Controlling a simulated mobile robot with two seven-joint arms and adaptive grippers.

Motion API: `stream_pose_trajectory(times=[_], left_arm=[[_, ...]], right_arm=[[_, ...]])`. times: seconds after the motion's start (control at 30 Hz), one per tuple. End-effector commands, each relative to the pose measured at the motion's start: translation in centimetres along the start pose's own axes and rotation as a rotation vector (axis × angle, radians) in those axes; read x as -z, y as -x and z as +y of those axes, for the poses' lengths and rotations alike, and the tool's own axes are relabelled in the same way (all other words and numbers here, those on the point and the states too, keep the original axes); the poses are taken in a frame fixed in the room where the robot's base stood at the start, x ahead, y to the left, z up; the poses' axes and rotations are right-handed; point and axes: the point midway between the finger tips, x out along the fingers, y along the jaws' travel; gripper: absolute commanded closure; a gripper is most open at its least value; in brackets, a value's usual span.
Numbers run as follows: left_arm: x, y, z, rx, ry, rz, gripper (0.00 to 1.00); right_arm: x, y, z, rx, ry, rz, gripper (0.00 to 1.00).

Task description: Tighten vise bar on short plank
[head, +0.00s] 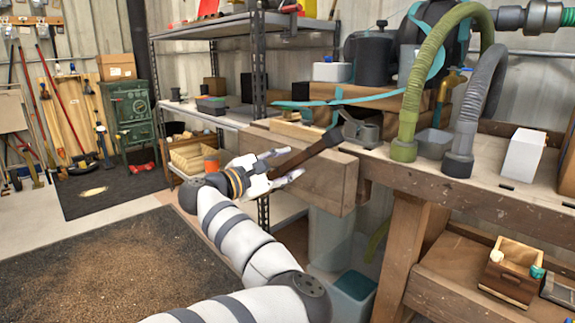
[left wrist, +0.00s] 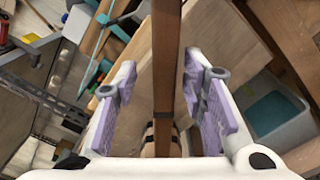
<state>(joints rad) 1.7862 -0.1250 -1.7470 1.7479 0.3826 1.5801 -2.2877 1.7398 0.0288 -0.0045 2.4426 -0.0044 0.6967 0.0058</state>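The vise bar (head: 310,152) is a long dark brown wooden bar that slants up to the right in front of the vise's thick wooden jaw (head: 328,182), at the bench's left end. My left gripper (head: 283,167) is open around the lower left part of the bar. In the left wrist view the bar (left wrist: 166,60) runs upright between the purple-padded fingers of the gripper (left wrist: 160,95), with a gap on both sides. A short pale plank (head: 297,130) shows just behind the jaw; how firmly it sits cannot be told. My right gripper is out of view.
The wooden workbench (head: 450,187) carries a green hose (head: 415,100), a grey hose (head: 475,105) and a white box (head: 523,155). A metal shelf (head: 215,115) stands behind on the left. A bin with a blue inside (head: 353,287) is below the bench.

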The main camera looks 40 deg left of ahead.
Motion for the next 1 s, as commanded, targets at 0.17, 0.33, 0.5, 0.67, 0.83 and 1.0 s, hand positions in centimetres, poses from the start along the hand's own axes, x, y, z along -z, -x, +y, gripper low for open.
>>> stream_pose_trajectory(times=[0.17,0.33,0.5,0.67,0.83,1.0], left_arm=[[-0.1,-0.1,0.0,0.001,-0.001,-0.004,0.62],[-0.1,1.8,0.0,-0.002,-0.002,-0.001,0.62],[0.0,6.6,0.1,-0.002,-0.003,0.002,0.62],[0.0,10.2,0.0,-0.001,-0.003,0.002,0.62],[0.0,12.0,0.0,0.0,-0.001,0.0,0.62],[0.0,12.1,0.0,0.0,-0.001,-0.001,0.62]], right_arm=[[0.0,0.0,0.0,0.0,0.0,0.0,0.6],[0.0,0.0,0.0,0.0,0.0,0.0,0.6],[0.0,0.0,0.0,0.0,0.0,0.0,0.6],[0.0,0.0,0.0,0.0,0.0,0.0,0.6],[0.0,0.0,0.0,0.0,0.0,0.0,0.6],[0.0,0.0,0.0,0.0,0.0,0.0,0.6]])
